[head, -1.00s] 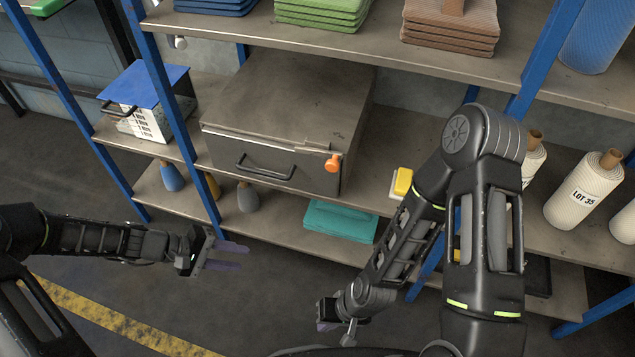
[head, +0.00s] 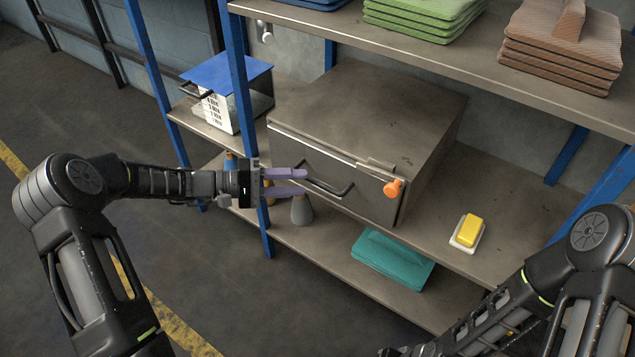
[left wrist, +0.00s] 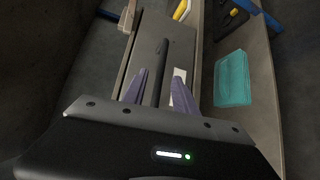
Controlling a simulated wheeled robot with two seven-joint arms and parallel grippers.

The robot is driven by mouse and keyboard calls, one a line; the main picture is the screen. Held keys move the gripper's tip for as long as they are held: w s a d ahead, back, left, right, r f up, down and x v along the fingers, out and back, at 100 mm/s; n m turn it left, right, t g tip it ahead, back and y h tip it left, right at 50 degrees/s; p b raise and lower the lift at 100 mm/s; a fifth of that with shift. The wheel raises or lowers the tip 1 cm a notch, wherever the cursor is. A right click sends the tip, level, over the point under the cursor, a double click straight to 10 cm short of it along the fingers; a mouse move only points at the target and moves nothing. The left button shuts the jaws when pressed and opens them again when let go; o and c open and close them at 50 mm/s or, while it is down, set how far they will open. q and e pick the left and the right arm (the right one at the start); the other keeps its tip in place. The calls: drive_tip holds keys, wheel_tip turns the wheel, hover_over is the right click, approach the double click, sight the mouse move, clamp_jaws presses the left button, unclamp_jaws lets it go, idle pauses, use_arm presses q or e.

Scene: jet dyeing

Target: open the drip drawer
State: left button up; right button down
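The drip drawer is a grey-brown metal box (head: 368,196) on the middle shelf, with a dark bar handle (head: 330,190) and an orange knob (head: 393,188) on its front. The front looks flush with the box. My left gripper (head: 304,182) is open at the left end of the handle, its purple fingers pointing at the front. In the left wrist view, the dark handle bar (left wrist: 160,72) shows between the two parted fingers (left wrist: 160,84), with no clear contact. My right arm comes in at lower right; its gripper is outside the picture.
A blue-lidded white container (head: 225,95) stands left of the box, near a blue rack post (head: 238,80). A yellow block on a white dish (head: 467,233) sits to the right. Teal cloth (head: 392,259) and a grey bottle (head: 302,210) are on the lower shelf.

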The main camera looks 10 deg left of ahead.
sight(316, 181)
use_arm(q)
drive_tip(key=x, duration=0.5)
drive_tip(key=shift+w+d, duration=0.1)
drive_tip(key=shift+d, duration=0.15)
clamp_jaws()
drive_tip(key=shift+f, duration=0.1)
idle(1.1)
